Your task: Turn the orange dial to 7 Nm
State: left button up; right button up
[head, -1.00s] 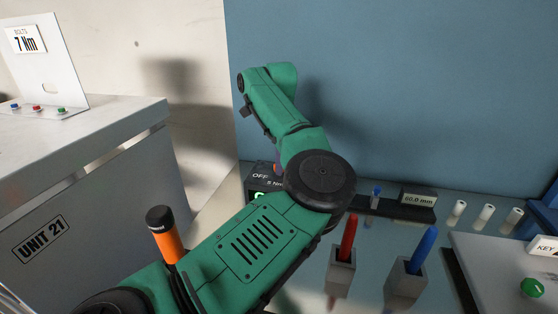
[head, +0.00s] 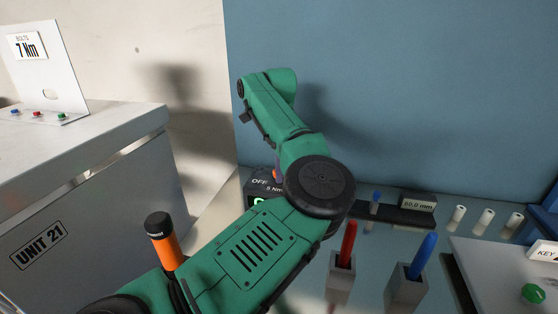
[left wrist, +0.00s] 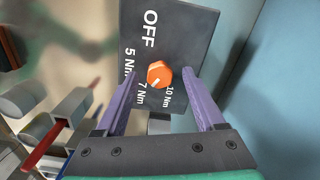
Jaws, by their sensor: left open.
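The orange dial (left wrist: 160,74) sits on a dark panel (left wrist: 185,38) marked OFF, 5 Nm, 7 Nm and 10 Nm in the left wrist view. Its pale mark points down-left, toward the 7 Nm label. My left gripper (left wrist: 158,73) is open, with one purple finger on each side of the dial; I cannot tell whether they touch it. In the head view my green arm hides most of the panel (head: 258,183) and nearly all of the gripper. A card (head: 27,47) at the far left reads "BOLTS 7 Nm". My right gripper is not in view.
A red tool (head: 348,243) and a blue tool (head: 424,254) stand in grey holders right of my arm. An orange handle with a black cap (head: 160,238) is close to its left side. A 60.0 mm block (head: 418,202) and white cylinders are farther back. A blue wall is behind.

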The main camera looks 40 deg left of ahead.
pick_arm(q)
notch_tip(320, 180, up, 15)
jog(key=p, duration=0.3)
jog(key=shift+f, duration=0.2)
